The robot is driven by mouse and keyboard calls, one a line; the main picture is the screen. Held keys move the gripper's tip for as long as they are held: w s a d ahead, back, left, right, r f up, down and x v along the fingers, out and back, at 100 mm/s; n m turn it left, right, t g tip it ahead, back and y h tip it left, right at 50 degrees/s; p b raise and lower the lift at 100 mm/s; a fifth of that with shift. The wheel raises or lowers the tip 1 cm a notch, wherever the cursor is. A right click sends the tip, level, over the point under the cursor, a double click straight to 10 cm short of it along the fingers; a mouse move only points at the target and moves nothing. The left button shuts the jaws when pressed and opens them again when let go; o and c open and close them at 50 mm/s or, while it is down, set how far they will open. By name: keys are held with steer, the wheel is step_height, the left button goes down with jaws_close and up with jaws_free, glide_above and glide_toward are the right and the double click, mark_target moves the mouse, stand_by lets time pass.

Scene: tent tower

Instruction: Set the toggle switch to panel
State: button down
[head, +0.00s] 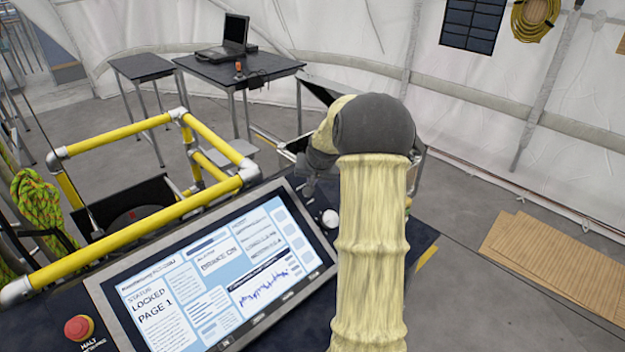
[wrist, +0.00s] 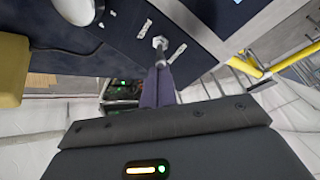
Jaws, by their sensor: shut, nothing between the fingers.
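The toggle switch (wrist: 160,43) shows in the wrist view as a small metal hex base with a short lever on a dark blue panel (wrist: 205,60). A small white label lies on each side of it, too blurred to read. The lever leans toward the lower side of the picture. My gripper (wrist: 161,71) has its dark fingers shut and empty, with the tips right at the lever; I cannot tell whether they touch. In the head view my arm largely hides the gripper, and the switch is hard to make out.
A console screen (head: 215,275) reads "STATUS LOCKED PAGE 1". A white round knob (head: 330,218) sits beside it, and a red halt button (head: 79,328) is at lower left. Yellow rails (head: 130,230) stand behind the screen. A table with a laptop (head: 235,35) is farther back.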

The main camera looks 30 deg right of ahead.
steer(key=shift+s+f+b, duration=0.15)
steer(key=shift+b, duration=0.35)
steer(key=shift+s+d+f+t+b, duration=0.15)
steer(key=shift+s+t+b, duration=0.4)
steer(key=shift+b, duration=1)
steer(key=shift+f, duration=0.1)
steer(key=shift+s+f+b, duration=0.1)
steer(key=shift+s+b, duration=0.05)
steer(key=shift+b, duration=0.3)
steer(key=shift+s, duration=0.1)
steer(key=shift+w, duration=0.2)
steer(key=shift+w+p, duration=0.4)
steer(key=shift+w, duration=0.25)
